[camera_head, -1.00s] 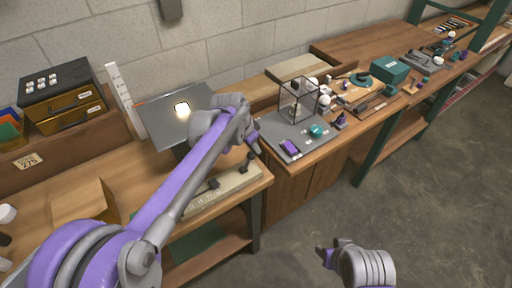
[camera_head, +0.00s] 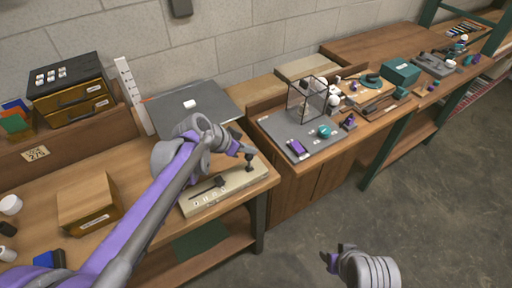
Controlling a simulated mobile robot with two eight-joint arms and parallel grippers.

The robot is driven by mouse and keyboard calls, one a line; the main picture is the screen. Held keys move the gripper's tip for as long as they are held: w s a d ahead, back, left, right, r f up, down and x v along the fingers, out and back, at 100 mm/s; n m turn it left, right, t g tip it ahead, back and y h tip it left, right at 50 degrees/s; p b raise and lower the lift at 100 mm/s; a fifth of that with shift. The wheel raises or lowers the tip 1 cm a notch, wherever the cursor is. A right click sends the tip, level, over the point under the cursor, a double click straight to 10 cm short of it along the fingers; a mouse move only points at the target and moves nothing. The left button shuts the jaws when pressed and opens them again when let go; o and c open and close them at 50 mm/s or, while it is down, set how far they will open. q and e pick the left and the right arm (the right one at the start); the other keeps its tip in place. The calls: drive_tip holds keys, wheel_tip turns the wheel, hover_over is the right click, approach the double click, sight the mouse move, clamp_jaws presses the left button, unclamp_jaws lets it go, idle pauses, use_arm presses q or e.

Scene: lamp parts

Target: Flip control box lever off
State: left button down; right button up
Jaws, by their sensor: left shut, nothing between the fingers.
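The control box (camera_head: 226,194) is a long beige box at the front right of the near workbench. A dark slider-like lever (camera_head: 217,183) stands in the slot at its left part. A second dark lever (camera_head: 250,163) with a knob is at its right end. My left gripper (camera_head: 248,151) is shut and empty, right at the top of the right-hand lever; I cannot tell whether they touch. The white lamp element (camera_head: 190,104) on the dark grey panel (camera_head: 213,100) is unlit. My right gripper (camera_head: 336,253) is open and empty over the floor.
A cardboard-coloured box (camera_head: 88,204) stands left of the control box. A drawer unit (camera_head: 72,97) is at the back left. On the right, a grey board (camera_head: 278,134) holds a wire-frame cube (camera_head: 306,98) and small parts. Open floor lies at the right.

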use_arm(q)
drive_tip(key=shift+s+a+f+t+h, duration=0.1)
drive_tip(key=shift+s+a+t+h, duration=0.2)
drive_tip(key=shift+a+h, duration=0.15)
drive_tip(key=shift+s+a, duration=0.15)
drive_tip(key=shift+a, duration=0.05)
drive_tip(key=shift+s+a+f, duration=0.25)
drive_tip(key=shift+s+a, duration=0.45)
drive_tip(key=shift+a, duration=0.2)
drive_tip(key=shift+s+a+f, duration=0.1)
drive_tip(key=shift+s+a+f, duration=0.1)
drive_tip(key=shift+s+f, duration=0.05)
drive_tip(key=shift+f, duration=0.05)
drive_tip(key=shift+r, duration=0.1)
drive_tip(key=shift+w+d+r+p, duration=0.2)
drive_tip(key=shift+r+p, duration=0.1)
drive_tip(key=shift+p, duration=0.1)
drive_tip(key=p+v, duration=0.2)
drive_tip(key=v, duration=0.7)
drive_tip(key=shift+w+a+r, duration=0.25)
